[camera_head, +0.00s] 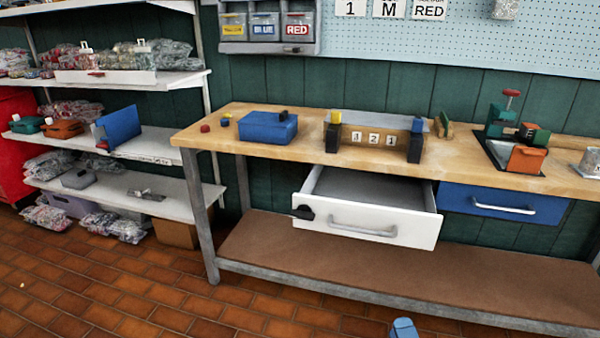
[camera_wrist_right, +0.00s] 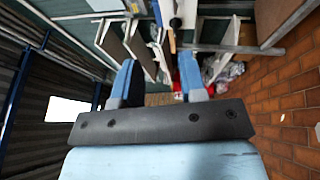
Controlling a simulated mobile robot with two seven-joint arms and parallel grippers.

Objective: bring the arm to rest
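My right gripper (camera_head: 404,328) shows only as a small blue tip at the bottom edge of the head view, in front of the workbench and well below its top. In the right wrist view my right gripper (camera_wrist_right: 157,75) has its two blue fingers apart, with nothing between them. Shelves and the brick floor show far beyond the fingers. My left gripper is in neither view.
The wooden workbench (camera_head: 310,158) has a white drawer (camera_head: 345,236) pulled open and a blue drawer (camera_head: 503,206) that looks shut. A blue box (camera_head: 267,130) and a clamp fixture (camera_head: 508,115) stand on top. Shelves (camera_head: 150,150) stand left. The tiled floor (camera_head: 130,290) is mostly clear.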

